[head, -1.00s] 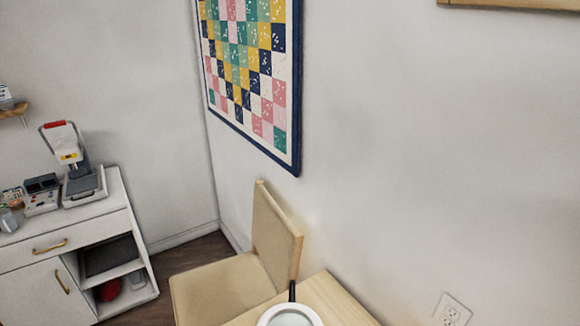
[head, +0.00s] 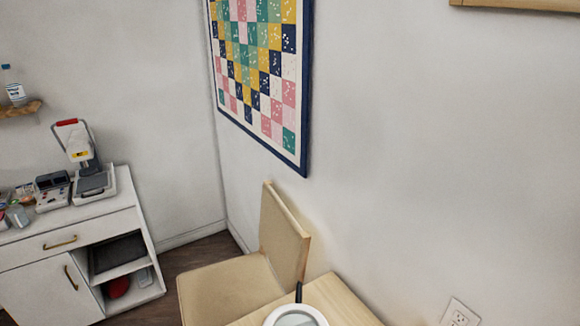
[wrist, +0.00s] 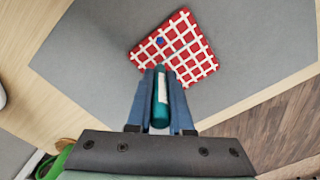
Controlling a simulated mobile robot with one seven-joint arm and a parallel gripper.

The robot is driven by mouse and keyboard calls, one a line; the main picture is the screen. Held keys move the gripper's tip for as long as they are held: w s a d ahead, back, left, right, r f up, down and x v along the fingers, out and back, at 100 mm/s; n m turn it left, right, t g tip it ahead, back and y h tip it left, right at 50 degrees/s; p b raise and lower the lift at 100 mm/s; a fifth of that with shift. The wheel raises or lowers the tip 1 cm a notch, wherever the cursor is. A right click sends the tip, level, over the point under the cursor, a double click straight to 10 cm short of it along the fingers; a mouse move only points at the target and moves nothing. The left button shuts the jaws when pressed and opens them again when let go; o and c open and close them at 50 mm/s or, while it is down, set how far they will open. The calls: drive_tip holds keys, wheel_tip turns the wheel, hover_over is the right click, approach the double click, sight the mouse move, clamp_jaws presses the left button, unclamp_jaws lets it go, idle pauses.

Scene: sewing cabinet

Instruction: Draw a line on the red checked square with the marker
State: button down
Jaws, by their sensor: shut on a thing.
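The red checked square (wrist: 185,45), red with white grid lines, lies on a grey mat (wrist: 100,60) in the wrist view. A small blue spot (wrist: 160,41) shows on its left part. My gripper (wrist: 161,72) is shut on the teal marker (wrist: 161,112), which has a pale label. The marker lies between the blue fingers and points at the square's lower left edge. Its tip is hidden, and I cannot tell whether it touches the square. The head view shows neither the square, the marker nor my gripper.
The wood table edge (wrist: 300,75) and floor (wrist: 280,125) lie at the right of the wrist view. In the head view a chair (head: 285,235) stands by a wooden table (head: 345,297) with a white ring-shaped object (head: 320,317). A white cabinet (head: 105,230) stands left.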

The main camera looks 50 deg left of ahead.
drive_tip(key=shift+a, duration=0.5)
idle(0.4)
drive_tip(key=shift+r+p, duration=0.3)
drive_tip(key=shift+p, duration=0.1)
idle(0.8)
drive_tip(key=shift+r+p, duration=2.25)
drive_tip(key=shift+p, duration=0.05)
drive_tip(key=shift+w, duration=0.1)
